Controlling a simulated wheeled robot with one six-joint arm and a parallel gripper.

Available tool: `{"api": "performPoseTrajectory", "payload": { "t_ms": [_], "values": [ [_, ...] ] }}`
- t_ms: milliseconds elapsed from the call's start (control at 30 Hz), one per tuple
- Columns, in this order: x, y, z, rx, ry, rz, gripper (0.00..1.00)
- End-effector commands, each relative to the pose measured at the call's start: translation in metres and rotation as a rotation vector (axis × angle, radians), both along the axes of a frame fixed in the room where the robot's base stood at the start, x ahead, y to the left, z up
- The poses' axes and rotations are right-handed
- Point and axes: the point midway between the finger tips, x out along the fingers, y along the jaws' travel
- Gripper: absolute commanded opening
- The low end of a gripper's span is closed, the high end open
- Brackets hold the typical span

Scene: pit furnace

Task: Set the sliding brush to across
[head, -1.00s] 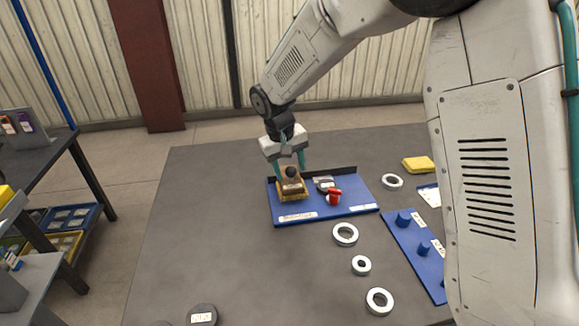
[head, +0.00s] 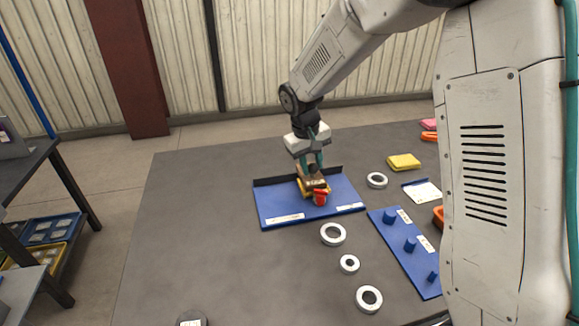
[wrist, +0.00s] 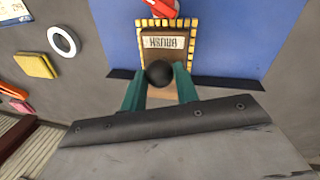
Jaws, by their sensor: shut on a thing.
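The sliding brush (head: 313,184) is a wooden block with a yellow edge and a black knob, on a blue board (head: 276,205). In the wrist view the brush (wrist: 168,50) shows its "BRUSH" label upside down. My gripper (head: 311,167) is over the brush from above, its teal fingers shut on the black knob (wrist: 158,73). A red part (head: 320,197) stands right at the brush's front edge. It also shows at the top of the wrist view (wrist: 160,7), partly cut off. Whether they touch I cannot tell.
The board has a dark raised back edge (head: 275,181); its left part is clear. White rings (head: 333,234) lie in front and to the right. A second blue board with pegs (head: 408,252) and a yellow block (head: 403,162) are at the right.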

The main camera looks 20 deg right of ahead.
Motion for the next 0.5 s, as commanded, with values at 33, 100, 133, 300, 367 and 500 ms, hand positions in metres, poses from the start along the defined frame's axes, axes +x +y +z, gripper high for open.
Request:
{"api": "performPoseTrajectory", "payload": {
  "t_ms": [33,100,133,300,367,500],
  "values": [
    [0.0,-0.012,0.0,0.0,0.001,-0.005,0.0],
    [0.0,-0.025,0.0,0.0,0.001,-0.004,0.0],
    [0.0,-0.03,0.0,0.0,0.0,-0.004,0.0],
    [0.0,-0.048,0.0,0.0,0.001,-0.002,0.0],
    [0.0,-0.051,0.0,0.0,0.0,-0.001,0.0],
    [0.0,-0.053,0.0,0.0,0.0,0.001,0.0]
  ]
}}
